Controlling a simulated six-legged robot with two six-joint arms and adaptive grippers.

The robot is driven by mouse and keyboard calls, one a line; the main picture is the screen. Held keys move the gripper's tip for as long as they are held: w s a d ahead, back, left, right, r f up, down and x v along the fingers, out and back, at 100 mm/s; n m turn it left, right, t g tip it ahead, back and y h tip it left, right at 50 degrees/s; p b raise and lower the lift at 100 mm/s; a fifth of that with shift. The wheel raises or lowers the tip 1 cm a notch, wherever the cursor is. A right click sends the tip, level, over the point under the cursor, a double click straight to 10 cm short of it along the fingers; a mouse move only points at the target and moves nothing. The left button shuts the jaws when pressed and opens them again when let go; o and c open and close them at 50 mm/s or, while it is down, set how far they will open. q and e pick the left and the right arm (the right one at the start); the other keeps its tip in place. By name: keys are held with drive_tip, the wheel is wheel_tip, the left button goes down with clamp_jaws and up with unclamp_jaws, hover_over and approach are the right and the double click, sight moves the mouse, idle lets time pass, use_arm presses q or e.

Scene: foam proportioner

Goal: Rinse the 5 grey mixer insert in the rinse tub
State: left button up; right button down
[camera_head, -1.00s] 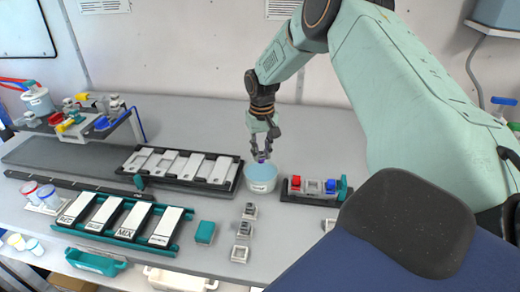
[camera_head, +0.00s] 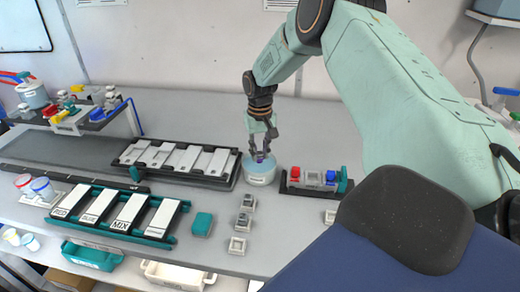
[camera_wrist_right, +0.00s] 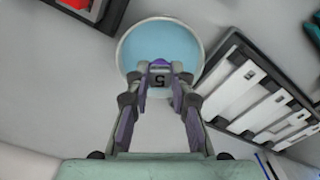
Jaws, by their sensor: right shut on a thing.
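The grey mixer insert marked 5 (camera_wrist_right: 159,81) is between the fingertips of my right gripper (camera_head: 262,156). The gripper also shows in the right wrist view (camera_wrist_right: 160,85), shut on the insert with its purple-padded fingers. The rinse tub (camera_head: 260,180) is a round white tub with blue water; its rim (camera_wrist_right: 121,48) shows in the right wrist view. The fingers point down at the tub's mouth. The insert overlaps the near part of the tub in the wrist view; I cannot tell whether it touches the water. My left gripper is not in view.
A black rack with white bars (camera_head: 130,158) stands close left of the tub. A small dark tray (camera_head: 290,189) with red and blue parts is close right. Small grey square holders (camera_head: 237,246) stand in front, beside a teal block (camera_head: 202,224). The table behind is clear.

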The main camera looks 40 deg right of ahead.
drive_tip(key=shift+f+b, duration=0.9)
drive_tip(key=shift+f, duration=0.75)
drive_tip(key=shift+w+d, duration=0.1)
drive_tip(key=shift+d, duration=0.05)
drive_tip(key=shift+w+d, duration=0.15)
drive_tip(key=shift+s+a+p, duration=0.55)
drive_tip(key=shift+a+p, duration=0.1)
drive_tip(key=shift+p, duration=0.2)
drive_tip(key=shift+w+d+b, duration=0.55)
drive_tip(key=shift+d+b, duration=0.1)
idle(0.4)
drive_tip(key=shift+s+r, duration=0.1)
idle(0.5)
drive_tip(key=shift+s+a+p, duration=0.1)
drive_tip(key=shift+a+p, duration=0.15)
drive_tip(key=shift+p, duration=0.25)
